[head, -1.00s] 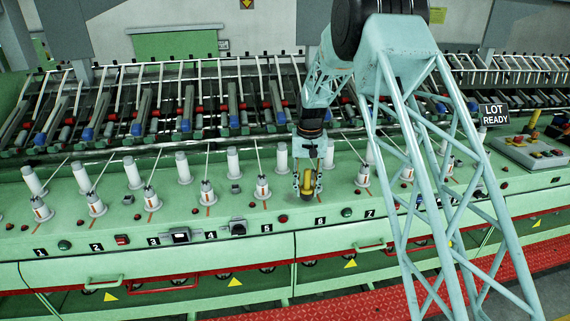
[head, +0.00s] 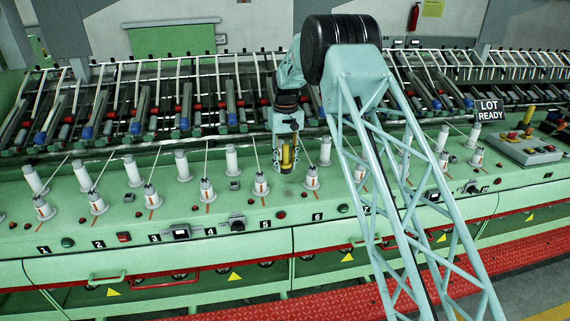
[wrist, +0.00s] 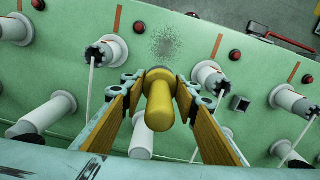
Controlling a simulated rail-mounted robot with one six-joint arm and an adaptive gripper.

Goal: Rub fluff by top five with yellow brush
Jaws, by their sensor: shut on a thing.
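My gripper (head: 286,160) is shut on the yellow brush (head: 287,157), held upright above the green machine top near the number 5 (head: 265,224) position. In the wrist view my gripper (wrist: 158,88) has its two fingers on either side of the brush's rounded yellow handle (wrist: 159,108). The fluff (wrist: 165,45) is a dark, speckled grey patch on the green top, just beyond the brush in that view. It lies between two spindles. A faint patch of fluff (head: 285,194) shows below the gripper in the head view. The brush's lower end is mostly hidden in the wrist view.
White-topped spindles with thread stand close on both sides, including one left of the gripper (head: 261,185) and one right (head: 311,178). White bobbins (head: 232,158) stand behind. Red buttons and the number plates line the front edge. A LOT READY sign (head: 489,110) stands at right.

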